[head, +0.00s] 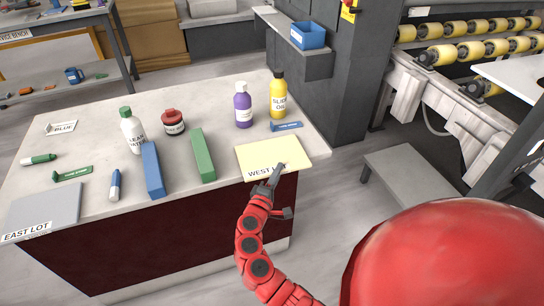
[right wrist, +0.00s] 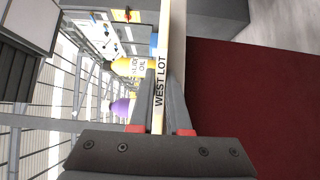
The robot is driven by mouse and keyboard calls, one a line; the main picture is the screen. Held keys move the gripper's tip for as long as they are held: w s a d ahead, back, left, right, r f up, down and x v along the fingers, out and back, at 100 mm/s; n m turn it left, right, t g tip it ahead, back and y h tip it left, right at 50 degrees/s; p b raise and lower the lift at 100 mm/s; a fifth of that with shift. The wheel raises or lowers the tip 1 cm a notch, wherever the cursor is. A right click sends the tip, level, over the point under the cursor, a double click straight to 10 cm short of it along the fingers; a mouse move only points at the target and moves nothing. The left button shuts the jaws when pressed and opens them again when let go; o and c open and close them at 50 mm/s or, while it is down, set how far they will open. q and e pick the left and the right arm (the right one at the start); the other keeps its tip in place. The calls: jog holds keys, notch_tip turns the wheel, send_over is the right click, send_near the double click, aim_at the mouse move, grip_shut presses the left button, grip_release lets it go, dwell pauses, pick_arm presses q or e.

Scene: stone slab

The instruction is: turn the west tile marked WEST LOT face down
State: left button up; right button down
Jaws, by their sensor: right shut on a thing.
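The west tile (head: 280,152) is a pale yellow plate at the right front corner of the stone slab (head: 215,115). Its front strip reads WEST, partly covered by my gripper. My right gripper (head: 274,175) is at the tile's front edge, shut on it. In the right wrist view the tile (right wrist: 172,45) shows edge-on with the words WEST LOT, and my right gripper's (right wrist: 163,110) two fingers lie on either side of it. The tile appears flat on the slab, its front edge at the slab's edge. My left gripper is not in view.
The EAST LOT tile (head: 45,210) is at far left. A grey bench (head: 415,180) stands right.

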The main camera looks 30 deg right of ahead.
jog(key=shift+r, duration=0.1)
dwell(0.6)
jog(key=shift+r, duration=0.65)
notch_tip(320, 180, up, 2)
jog(key=shift+r+p, duration=0.1)
jog(key=shift+p, duration=0.25)
jog(key=s+a+r+b, duration=0.1)
jog(key=s+a, duration=0.8)
jog(key=s, duration=0.4)
notch_tip(320, 180, up, 10)
jog(key=p, duration=0.8)
jog(key=shift+s+r, duration=0.15)
jog(key=shift+r, duration=0.05)
jog(key=shift+d, duration=0.1)
